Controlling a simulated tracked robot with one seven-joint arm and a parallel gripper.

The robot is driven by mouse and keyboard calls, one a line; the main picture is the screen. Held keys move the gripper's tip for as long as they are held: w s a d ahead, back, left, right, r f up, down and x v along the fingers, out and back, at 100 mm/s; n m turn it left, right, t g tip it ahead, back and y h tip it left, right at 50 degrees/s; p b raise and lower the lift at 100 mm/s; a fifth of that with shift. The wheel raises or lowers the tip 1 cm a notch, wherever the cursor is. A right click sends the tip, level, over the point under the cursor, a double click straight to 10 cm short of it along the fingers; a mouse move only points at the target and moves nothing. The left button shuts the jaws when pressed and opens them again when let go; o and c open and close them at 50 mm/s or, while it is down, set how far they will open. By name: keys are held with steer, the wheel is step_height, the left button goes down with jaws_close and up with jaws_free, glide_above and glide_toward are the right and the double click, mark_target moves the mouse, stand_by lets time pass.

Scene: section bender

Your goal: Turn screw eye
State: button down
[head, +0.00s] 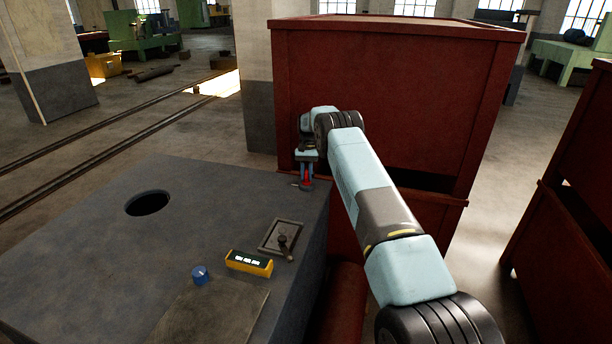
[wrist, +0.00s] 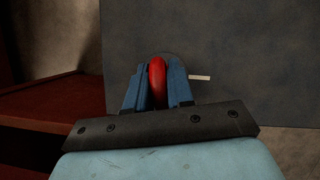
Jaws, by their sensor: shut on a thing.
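The screw eye is a red ring (wrist: 157,82), seen nearly edge-on in the wrist view between the two blue fingers of my gripper (wrist: 158,88). The fingers are shut on it, one on each side. A small pale pointer or pin (wrist: 200,77) sticks out to the right beside the fingers. In the head view my gripper (head: 306,182) points down at the far right corner of the grey machine top (head: 180,200). A bit of the red eye (head: 307,182) shows between the fingers there. The eye's lower part is hidden.
The machine top has a round hole (head: 147,203), a square plate with a small lever (head: 283,240), a yellow box with a display (head: 249,263) and a blue knob (head: 200,275). A large red cabinet (head: 390,110) stands close behind and to the right of my gripper.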

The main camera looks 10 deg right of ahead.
mark_target(306, 170)
steer(key=shift+w+r, duration=0.1)
steer(key=shift+r, duration=0.05)
steer(key=c, duration=1.1)
jaws_free()
step_height(306, 170, up, 3)
steer(key=shift+r, duration=0.1)
steer(key=shift+s+a+r, duration=0.1)
steer(key=shift+s+r, duration=1.45)
steer(key=shift+s, duration=0.75)
steer(key=shift+s+d+r, duration=0.1)
steer(key=shift+s+r, duration=1.5)
steer(key=shift+s, duration=0.75)
steer(key=shift+s+a+r, duration=0.1)
steer(key=shift+s+r, duration=1.45)
steer(key=shift+s, duration=0.75)
